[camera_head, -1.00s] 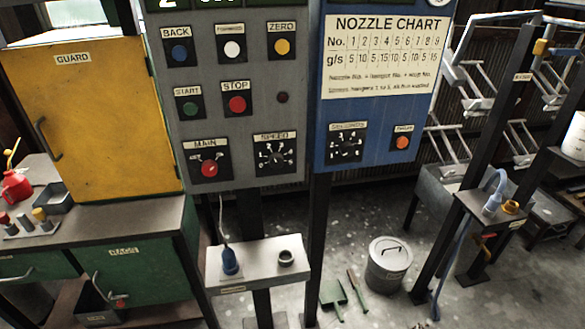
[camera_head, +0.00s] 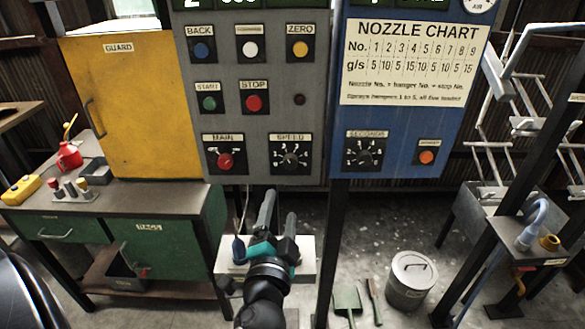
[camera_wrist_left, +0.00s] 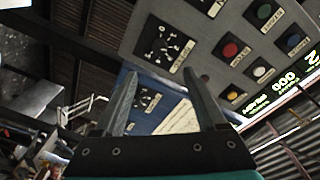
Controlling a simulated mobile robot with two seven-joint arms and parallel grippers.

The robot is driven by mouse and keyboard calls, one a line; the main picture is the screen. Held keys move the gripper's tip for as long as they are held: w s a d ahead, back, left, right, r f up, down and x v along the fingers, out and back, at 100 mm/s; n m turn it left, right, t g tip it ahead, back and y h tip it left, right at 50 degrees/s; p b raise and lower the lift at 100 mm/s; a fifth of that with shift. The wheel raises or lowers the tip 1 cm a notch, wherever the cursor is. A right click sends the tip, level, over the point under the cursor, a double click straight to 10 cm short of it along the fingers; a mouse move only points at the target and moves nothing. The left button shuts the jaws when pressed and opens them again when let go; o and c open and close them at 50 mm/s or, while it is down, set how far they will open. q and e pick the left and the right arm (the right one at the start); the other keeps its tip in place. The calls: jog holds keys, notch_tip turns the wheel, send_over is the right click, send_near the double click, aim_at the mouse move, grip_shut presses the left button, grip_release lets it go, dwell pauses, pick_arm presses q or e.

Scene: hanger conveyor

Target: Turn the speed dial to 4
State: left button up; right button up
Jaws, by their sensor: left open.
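The speed dial (camera_head: 291,156) is a black square plate with white marks around a knob, at the lower right of the grey control panel (camera_head: 275,90). The number its knob points at is too small to read. My left gripper (camera_head: 280,204) is open and empty, pointing up, and shows just below the panel's lower edge. In the left wrist view the open fingers (camera_wrist_left: 160,74) frame part of the blue panel, and the speed dial (camera_wrist_left: 163,45) shows above their tips, apart from them. My right gripper is not in view.
The main switch (camera_head: 225,160) is left of the dial and the stop button (camera_head: 254,97) above. The blue panel (camera_head: 400,165) with its seconds dial (camera_head: 364,151) stands to the right. A small white shelf (camera_head: 307,255) is partly behind my left arm. A bin (camera_head: 410,282) stands on the floor.

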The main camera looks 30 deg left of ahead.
aim_at(289, 165)
pick_arm(q)
jog(key=p+x, duration=0.1)
jog(key=x, duration=1.3)
jog(key=shift+w+a, duration=0.15)
jog(key=shift+w, duration=0.05)
grip_shut()
